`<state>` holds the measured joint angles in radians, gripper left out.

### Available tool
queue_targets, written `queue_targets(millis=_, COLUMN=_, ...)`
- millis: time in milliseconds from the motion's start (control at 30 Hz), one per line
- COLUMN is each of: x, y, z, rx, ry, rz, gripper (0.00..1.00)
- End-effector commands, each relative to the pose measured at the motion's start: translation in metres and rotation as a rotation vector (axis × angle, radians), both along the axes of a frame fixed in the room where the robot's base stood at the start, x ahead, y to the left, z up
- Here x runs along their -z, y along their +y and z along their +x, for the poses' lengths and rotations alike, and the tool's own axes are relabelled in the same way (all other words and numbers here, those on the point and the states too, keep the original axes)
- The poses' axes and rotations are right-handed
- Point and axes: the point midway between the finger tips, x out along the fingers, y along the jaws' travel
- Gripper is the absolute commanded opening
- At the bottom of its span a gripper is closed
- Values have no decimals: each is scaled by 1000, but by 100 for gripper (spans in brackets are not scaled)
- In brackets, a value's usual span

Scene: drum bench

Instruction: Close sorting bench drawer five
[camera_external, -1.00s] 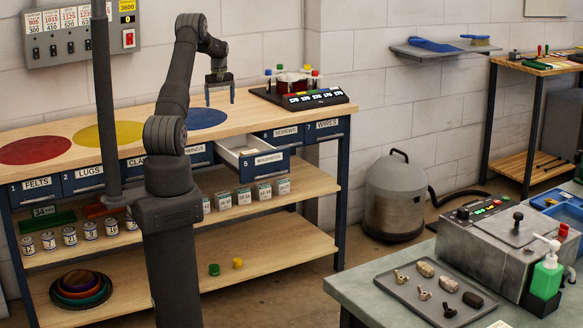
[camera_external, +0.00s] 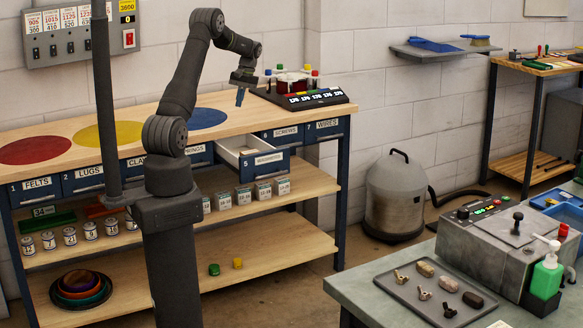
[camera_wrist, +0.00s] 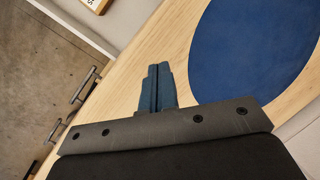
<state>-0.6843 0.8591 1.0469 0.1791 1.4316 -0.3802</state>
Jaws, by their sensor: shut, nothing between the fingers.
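Drawer five (camera_external: 264,160) of the sorting bench (camera_external: 318,180) stands pulled out, its blue front with the label and the number 5 forward of the other drawer fronts. Its light inside and a small pale item show from above. In the wrist view part of an open drawer (camera_wrist: 97,4) shows at the top left. My gripper (camera_external: 239,97) is above the bench top, behind and left of the open drawer, touching nothing that I can see. In the wrist view its blue fingers (camera_wrist: 158,75) are together and empty, over the wood beside the blue disc.
The blue disc (camera_external: 207,118) lies flat on the bench top. Drawers six (camera_external: 284,133) and seven (camera_external: 327,126) are shut. The space in front of drawer five is clear.

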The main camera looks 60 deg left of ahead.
Motion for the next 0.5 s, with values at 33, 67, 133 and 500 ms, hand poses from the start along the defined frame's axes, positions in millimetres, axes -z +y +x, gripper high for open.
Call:
queue_targets(millis=33, x=6, y=-29, z=6, rx=94, ry=57, rz=-8, gripper=0)
queue_targets(millis=67, x=10, y=-44, z=8, rx=152, ry=94, rz=-13, gripper=0)
queue_targets(millis=133, x=16, y=-80, z=10, rx=292, ry=184, rz=-19, gripper=0)
queue_targets(millis=500, x=21, y=-238, z=-11, rx=1008, ry=702, rz=-11, gripper=0)
